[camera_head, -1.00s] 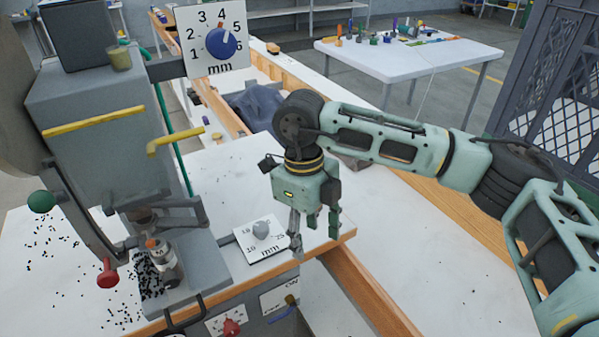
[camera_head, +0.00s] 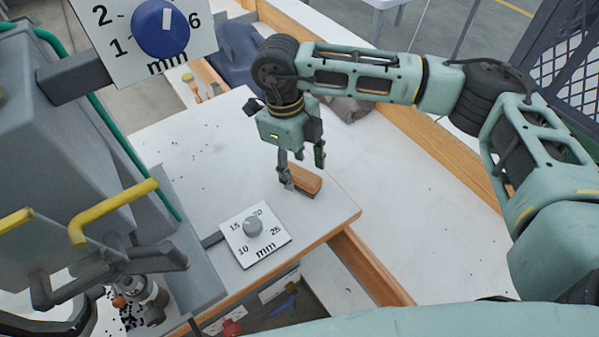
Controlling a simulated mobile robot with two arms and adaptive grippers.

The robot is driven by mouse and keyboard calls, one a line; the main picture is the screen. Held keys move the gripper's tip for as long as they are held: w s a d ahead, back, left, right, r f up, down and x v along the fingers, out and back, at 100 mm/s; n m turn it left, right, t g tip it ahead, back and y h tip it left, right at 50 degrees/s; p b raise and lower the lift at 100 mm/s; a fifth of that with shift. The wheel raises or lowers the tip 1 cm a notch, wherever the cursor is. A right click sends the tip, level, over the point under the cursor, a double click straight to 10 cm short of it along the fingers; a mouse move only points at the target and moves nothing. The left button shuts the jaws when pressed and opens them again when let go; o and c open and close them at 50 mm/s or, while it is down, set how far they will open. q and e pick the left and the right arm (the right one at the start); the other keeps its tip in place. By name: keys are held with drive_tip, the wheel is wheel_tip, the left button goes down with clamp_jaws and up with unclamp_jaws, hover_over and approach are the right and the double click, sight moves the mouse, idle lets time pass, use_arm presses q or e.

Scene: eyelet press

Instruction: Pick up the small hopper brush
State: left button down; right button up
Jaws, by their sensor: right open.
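The small hopper brush (camera_head: 306,179), with a light wooden back and a dark bristle edge beneath, lies on the white bench top near its right corner. My right gripper (camera_head: 303,172) points down over it with its fingers apart. One finger overlaps the brush's left end in the picture and the other hangs behind its right part. I cannot tell whether either finger touches it. Part of the brush is hidden by the near finger. My left gripper is not in view.
A dial plate marked in mm (camera_head: 254,236) lies left of the brush. The grey press (camera_head: 70,130) with yellow handles and a larger dial plate (camera_head: 120,45) fills the left side. Dark specks dot the white bench (camera_head: 190,150). A wooden bench edge (camera_head: 300,255) runs in front.

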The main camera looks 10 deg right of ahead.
wheel_tip(320, 180, down, 3)
drive_tip(key=shift+d+r, duration=0.15)
drive_tip(key=c, duration=0.7)
clamp_jaws()
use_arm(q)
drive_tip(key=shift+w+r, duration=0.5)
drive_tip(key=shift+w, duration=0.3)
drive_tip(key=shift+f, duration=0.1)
use_arm(e)
drive_tip(key=shift+r, duration=0.15)
